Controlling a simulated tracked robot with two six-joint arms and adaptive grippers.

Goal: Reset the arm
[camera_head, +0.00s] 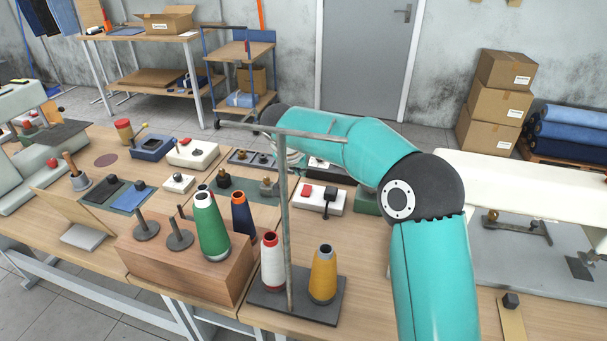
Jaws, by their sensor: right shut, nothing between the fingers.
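My right arm, teal with dark joints, comes in from the bottom right, bends at an elbow and reaches left over the table. My right gripper (291,160) is at its far end, partly hidden behind the thin post of the thread stand (287,220). It is shut and points down above the row of small devices, with nothing seen held in it. My left gripper is out of view.
The wooden table (205,275) carries thread cones, including a green cone (209,228) and a yellow cone (323,276), and a white box with red button (318,199). White sewing machines stand left and right (530,190). Cardboard boxes (497,100) stand behind.

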